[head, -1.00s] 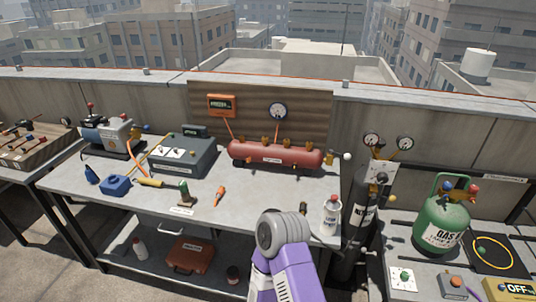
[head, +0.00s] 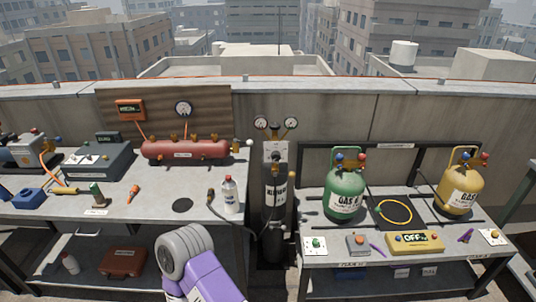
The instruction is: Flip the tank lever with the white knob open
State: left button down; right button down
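A red horizontal tank (head: 187,149) lies at the back of the left workbench, with several small brass fittings on top. A round white knob (head: 249,143) stands out beyond the tank's right end, on a small brass-coloured fitting. The angle of its lever is too small to tell. A purple and grey link of my own arm rises at the bottom centre. Neither gripper shows in the head view, and nothing of mine touches the tank or the knob.
A white bottle (head: 230,195) stands at the front right of the left workbench (head: 150,207). A dark cylinder (head: 277,195) with gauges fills the gap between benches. The right bench holds a green tank (head: 344,195), a yellow tank (head: 461,184) and a yellow OFF box (head: 415,242).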

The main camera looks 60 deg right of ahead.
aim_at(250, 142)
jog(key=k, duration=0.2)
jog(key=z, duration=1.15)
